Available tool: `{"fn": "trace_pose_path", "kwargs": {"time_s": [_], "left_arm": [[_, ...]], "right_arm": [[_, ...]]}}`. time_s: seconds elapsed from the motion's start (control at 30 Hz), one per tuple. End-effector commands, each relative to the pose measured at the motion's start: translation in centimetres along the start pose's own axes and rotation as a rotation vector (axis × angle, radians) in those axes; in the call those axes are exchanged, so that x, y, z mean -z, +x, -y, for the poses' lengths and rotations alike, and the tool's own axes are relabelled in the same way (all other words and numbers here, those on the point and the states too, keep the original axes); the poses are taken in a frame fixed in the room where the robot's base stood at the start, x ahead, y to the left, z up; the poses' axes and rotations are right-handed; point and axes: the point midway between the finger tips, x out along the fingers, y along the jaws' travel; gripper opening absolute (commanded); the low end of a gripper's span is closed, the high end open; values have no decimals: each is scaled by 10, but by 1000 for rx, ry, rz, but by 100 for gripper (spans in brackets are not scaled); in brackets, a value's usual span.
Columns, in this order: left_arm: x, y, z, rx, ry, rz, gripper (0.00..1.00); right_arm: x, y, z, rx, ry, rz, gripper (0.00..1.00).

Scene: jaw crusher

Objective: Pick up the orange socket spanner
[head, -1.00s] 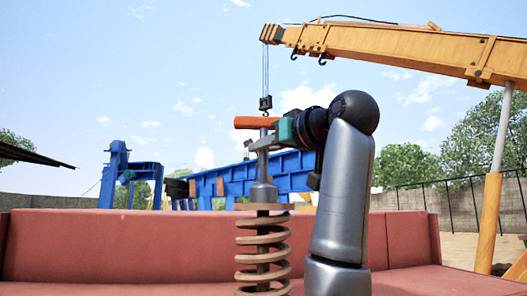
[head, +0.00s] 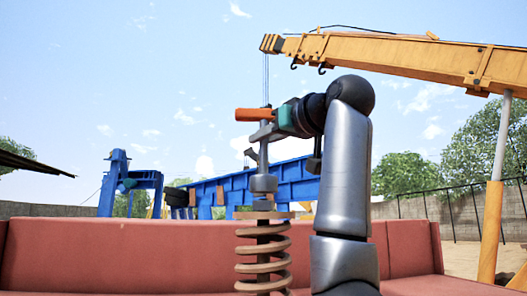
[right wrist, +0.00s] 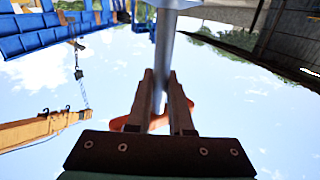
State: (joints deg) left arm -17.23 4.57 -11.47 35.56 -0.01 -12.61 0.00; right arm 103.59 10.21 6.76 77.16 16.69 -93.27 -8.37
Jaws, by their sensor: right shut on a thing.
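The orange socket spanner (head: 264,155) is upright, with its orange handle on top and its grey socket at the bottom. My right gripper (head: 262,133) is shut on its shaft just below the handle. The socket is above the nut on top of the coil spring (head: 263,255), with a small gap showing. In the right wrist view the grey shaft (right wrist: 165,40) runs between the two fingers (right wrist: 160,88), and part of the orange handle shows behind them. My left gripper is not in view.
The spring stands in front of a red-brown metal wall (head: 120,255). A yellow crane boom (head: 400,57) reaches in from the upper right, its cable hanging behind the spanner. Blue steel frames (head: 285,178) stand further back. The air left of the spanner is clear.

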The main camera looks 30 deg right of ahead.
Motion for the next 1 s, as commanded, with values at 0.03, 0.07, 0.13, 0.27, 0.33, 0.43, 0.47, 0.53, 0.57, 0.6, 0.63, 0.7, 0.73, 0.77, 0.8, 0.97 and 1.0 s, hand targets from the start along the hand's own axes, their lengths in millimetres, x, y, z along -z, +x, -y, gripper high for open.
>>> {"fn": "trace_pose_path", "kwargs": {"time_s": [0.03,0.07,0.13,0.27,0.33,0.43,0.47,0.53,0.57,0.6,0.63,0.7,0.73,0.77,0.8,0.97,1.0], "left_arm": [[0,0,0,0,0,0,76],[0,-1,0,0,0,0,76],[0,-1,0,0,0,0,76],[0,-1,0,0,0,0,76],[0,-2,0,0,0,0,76],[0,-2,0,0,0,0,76],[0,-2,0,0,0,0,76],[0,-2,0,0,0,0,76],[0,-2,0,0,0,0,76],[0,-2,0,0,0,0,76],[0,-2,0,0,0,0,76],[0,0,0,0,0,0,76],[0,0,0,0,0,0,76],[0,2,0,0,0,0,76],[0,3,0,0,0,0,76],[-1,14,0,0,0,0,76],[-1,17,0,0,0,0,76]], "right_arm": [[10,-2,0,-1,-1,-7,0],[15,-2,0,-1,-1,-7,0],[24,-2,0,-1,-1,-5,0],[40,-2,0,-1,0,-5,0],[47,-2,0,-1,-1,-6,0],[54,-1,0,-1,-1,-5,0],[56,-2,0,-1,-1,-6,0],[59,-1,0,-1,-1,-6,0],[60,-1,0,-1,-1,-5,0],[62,-2,0,-1,-1,-5,0],[62,-2,0,-1,-1,-5,0],[62,-1,0,1,-1,-5,0],[61,-1,0,2,-1,-5,0],[60,-1,0,4,-1,-5,0],[58,-1,0,7,-1,-4,0],[45,-1,0,24,0,-4,0],[41,-1,0,29,0,-5,0]]}}
